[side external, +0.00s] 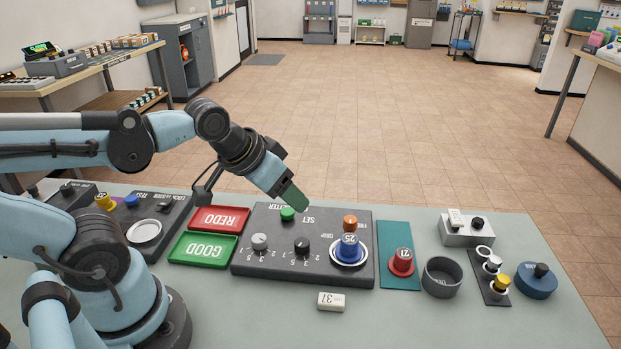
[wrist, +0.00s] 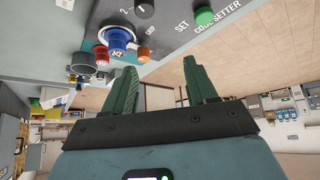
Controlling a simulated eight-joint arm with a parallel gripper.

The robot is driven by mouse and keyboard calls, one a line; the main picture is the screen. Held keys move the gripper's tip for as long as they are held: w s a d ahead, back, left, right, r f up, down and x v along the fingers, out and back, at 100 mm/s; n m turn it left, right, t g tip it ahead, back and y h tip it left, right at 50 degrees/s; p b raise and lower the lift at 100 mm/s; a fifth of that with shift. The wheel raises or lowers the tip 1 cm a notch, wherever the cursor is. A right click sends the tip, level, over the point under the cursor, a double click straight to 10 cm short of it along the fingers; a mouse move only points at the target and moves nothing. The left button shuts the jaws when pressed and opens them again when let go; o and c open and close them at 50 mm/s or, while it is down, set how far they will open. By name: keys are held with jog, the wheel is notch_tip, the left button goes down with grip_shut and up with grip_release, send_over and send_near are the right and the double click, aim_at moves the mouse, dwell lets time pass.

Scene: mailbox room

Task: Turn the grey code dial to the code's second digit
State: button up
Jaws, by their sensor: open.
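The grey code dial (side external: 260,241) sits at the left of the dark code setter panel (side external: 302,272), with digits printed around it. Its pointer setting is too small to read. A black dial (side external: 302,246) is to its right, and also shows at the top of the wrist view (wrist: 145,8). A green button (side external: 287,213) is behind the dials. My gripper (side external: 297,201) is above the panel's back edge, over the green button, apart from the dials. In the wrist view, its green fingers (wrist: 160,85) are spread with nothing between them. The grey dial does not show there.
A blue knob (side external: 348,247) and an orange button (side external: 350,221) are at the panel's right. Red REDO (side external: 218,219) and green GOOD (side external: 204,248) trays lie to the left. A small white numbered tile (side external: 332,301) lies in front. A red knob (side external: 402,262) and grey cup (side external: 442,277) stand right.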

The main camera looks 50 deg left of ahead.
aim_at(259, 238)
jog(key=s+a+n+g, duration=0.4)
jog(key=n+g, duration=0.3)
jog(key=n, duration=1)
jog(key=shift+w+a+f, duration=0.1)
jog(key=shift+f, duration=2.55)
jog(key=shift+w+a+f, duration=0.1)
jog(key=shift+f, duration=2.55)
jog(key=c, duration=1.1)
jog(key=shift+o, duration=0.2)
